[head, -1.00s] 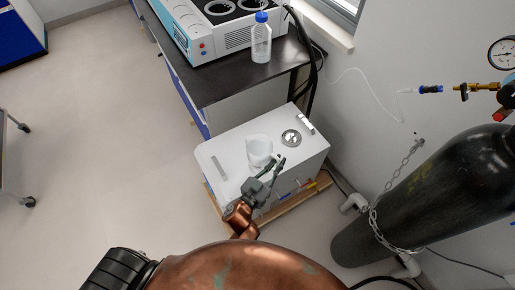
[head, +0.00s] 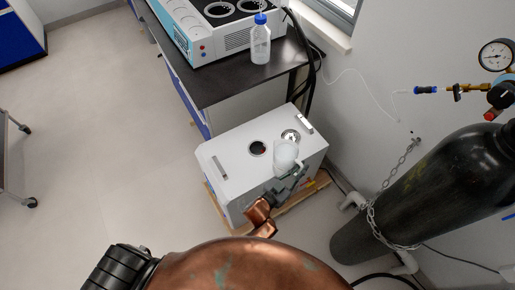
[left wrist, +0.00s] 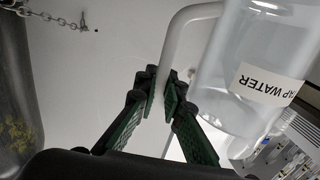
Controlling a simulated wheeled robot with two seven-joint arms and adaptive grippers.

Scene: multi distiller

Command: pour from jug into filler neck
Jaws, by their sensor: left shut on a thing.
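My left gripper (head: 296,175) is shut on the white handle of the clear jug (head: 285,153). In the left wrist view the finger pads (left wrist: 165,90) grip that handle (left wrist: 178,45), and the jug (left wrist: 245,80) carries a "TAP WATER" label. In the head view the jug is above the right part of a white box (head: 232,150), looking roughly upright. A dark round opening (head: 257,148) with a pale rim is left of the jug. A silver round fitting (head: 290,135) lies just behind it. I cannot tell which is the filler neck. My right gripper is not in view.
The box has raised handles (head: 219,168) and stands on a wooden base. A dark bench (head: 215,88) behind holds a blue-capped bottle (head: 260,45) and a machine (head: 235,30). A chained gas cylinder (head: 425,195) stands at right.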

